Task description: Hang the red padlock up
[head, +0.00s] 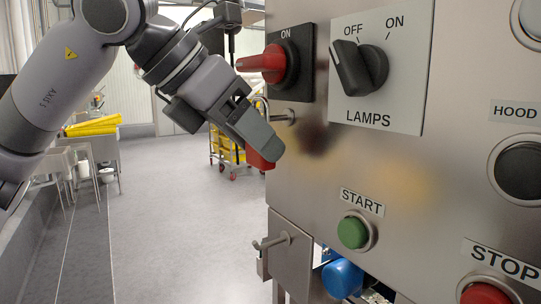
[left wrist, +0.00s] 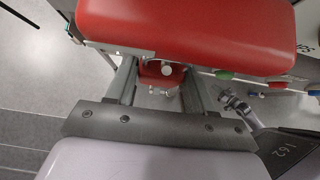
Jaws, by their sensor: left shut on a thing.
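The red padlock (head: 259,159) is held between the fingers of my left gripper (head: 256,136), close to the left edge of the control panel. Its metal shackle (head: 264,106) points up, beside a short metal peg (head: 283,117) on the panel. I cannot tell whether the peg passes through the shackle. The fingers hide part of the padlock in the head view. My right gripper is not in view.
Above the peg is a red-handled rotary switch (head: 266,63), and right of it the black LAMPS knob (head: 360,68). A green START button (head: 353,232) and a red STOP button (head: 485,294) are lower. The floor to the left is open.

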